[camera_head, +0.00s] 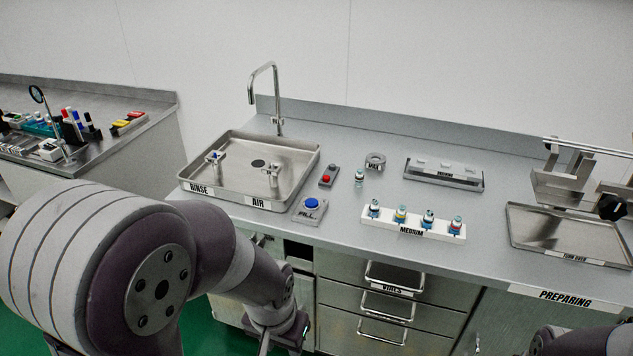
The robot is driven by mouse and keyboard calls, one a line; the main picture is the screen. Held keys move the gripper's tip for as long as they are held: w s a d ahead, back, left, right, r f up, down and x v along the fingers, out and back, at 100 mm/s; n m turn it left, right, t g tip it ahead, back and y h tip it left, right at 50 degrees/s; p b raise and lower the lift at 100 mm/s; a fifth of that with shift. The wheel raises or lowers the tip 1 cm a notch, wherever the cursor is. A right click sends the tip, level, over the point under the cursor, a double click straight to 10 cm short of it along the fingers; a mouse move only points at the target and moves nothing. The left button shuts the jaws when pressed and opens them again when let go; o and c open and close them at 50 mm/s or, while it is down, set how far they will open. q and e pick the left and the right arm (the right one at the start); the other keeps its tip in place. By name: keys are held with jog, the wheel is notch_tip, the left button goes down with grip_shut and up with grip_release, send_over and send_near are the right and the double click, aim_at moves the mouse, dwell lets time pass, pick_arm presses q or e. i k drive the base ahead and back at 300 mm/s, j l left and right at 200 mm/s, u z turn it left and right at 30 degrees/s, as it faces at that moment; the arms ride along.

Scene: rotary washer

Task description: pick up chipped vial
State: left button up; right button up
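A small vial (359,177) stands alone on the steel counter, right of the red button. Several more capped vials (401,215) stand in a white rack labelled MEDIUM near the counter's front. No chip is visible at this size, so I cannot tell which vial is chipped. My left gripper (275,338) is low, in front of the cabinet below the counter and apart from the vials. It is cut off by the bottom edge and its opening is unclear. Only a dark part of my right arm shows at the bottom right; its gripper is not visible.
A sink tray (226,193) labelled RINSE and AIR, with a tall faucet (277,95), is at left. A blue button (312,204) and red button (327,179) lie beside it. A grey holder (444,174) is behind the rack; a metal tray (570,238) is at right.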

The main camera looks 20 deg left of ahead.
aim_at(429, 220)
jog(key=i+j+z, duration=0.25)
jog(key=i+j, duration=0.15)
jog(key=j, duration=0.25)
jog(key=i+j+z, duration=0.15)
jog(key=j, duration=0.2)
jog(key=i+j+z, duration=0.15)
jog(key=j, duration=0.25)
jog(key=i+j+z, duration=0.1)
jog(key=j, duration=0.3)
jog(key=i, duration=0.1)
